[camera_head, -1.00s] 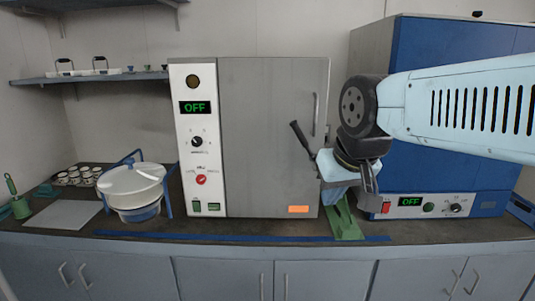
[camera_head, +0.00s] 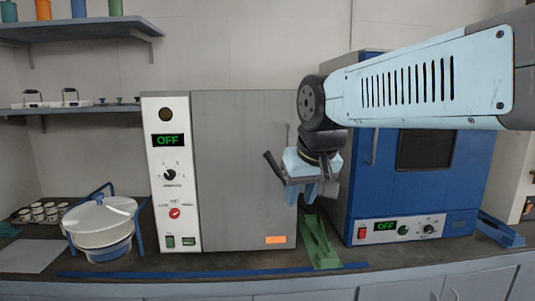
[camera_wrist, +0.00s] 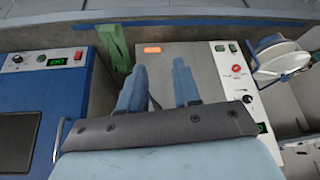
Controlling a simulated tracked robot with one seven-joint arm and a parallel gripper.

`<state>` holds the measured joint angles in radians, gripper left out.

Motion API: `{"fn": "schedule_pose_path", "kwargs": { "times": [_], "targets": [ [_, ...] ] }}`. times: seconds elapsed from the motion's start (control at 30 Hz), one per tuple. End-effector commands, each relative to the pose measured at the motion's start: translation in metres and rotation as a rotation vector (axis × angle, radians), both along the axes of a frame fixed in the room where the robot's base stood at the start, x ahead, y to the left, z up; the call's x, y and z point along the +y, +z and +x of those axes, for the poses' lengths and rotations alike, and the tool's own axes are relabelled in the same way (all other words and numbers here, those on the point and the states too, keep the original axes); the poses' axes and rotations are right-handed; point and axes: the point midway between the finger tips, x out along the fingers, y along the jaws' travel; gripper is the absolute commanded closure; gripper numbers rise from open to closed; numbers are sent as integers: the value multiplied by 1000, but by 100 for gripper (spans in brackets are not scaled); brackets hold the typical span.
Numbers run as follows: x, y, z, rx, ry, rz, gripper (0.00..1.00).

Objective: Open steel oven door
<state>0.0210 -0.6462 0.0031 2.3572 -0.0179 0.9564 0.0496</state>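The steel oven (camera_head: 243,170) stands on the bench with its grey door shut and a white control panel (camera_head: 173,180) on its left, reading OFF. Its vertical door handle (camera_head: 288,135) is at the door's right edge, its lower part hidden behind my gripper. My gripper (camera_head: 308,192) is in front of the oven's right edge, fingers pointing down in this view. In the wrist view my gripper (camera_wrist: 157,75) shows two blue fingers apart, with the steel oven's front (camera_wrist: 195,62) beyond them. I cannot tell whether the handle is between the fingers.
A blue oven (camera_head: 425,185) stands close on the right, also reading OFF, with its own handle (camera_head: 373,147). A green stand (camera_head: 318,243) is between the ovens. A white pot in a blue frame (camera_head: 101,222) is at the left, under shelves (camera_head: 75,27).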

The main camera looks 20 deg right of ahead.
Motion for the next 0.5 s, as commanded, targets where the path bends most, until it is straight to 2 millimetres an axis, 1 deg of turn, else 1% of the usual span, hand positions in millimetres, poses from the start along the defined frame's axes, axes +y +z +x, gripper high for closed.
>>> {"fn": "schedule_pose_path", "kwargs": {
  "times": [0.03,0.07,0.2,0.27,0.4,0.5],
  "targets": [
    [-4,15,17,6,-21,0,63],
    [-6,24,26,10,-35,1,60],
    [-15,59,68,25,-93,3,60],
    [-20,74,85,31,-120,4,60],
    [-33,103,128,45,-182,7,60],
    [-43,121,159,54,-229,10,60]
  ]
}}
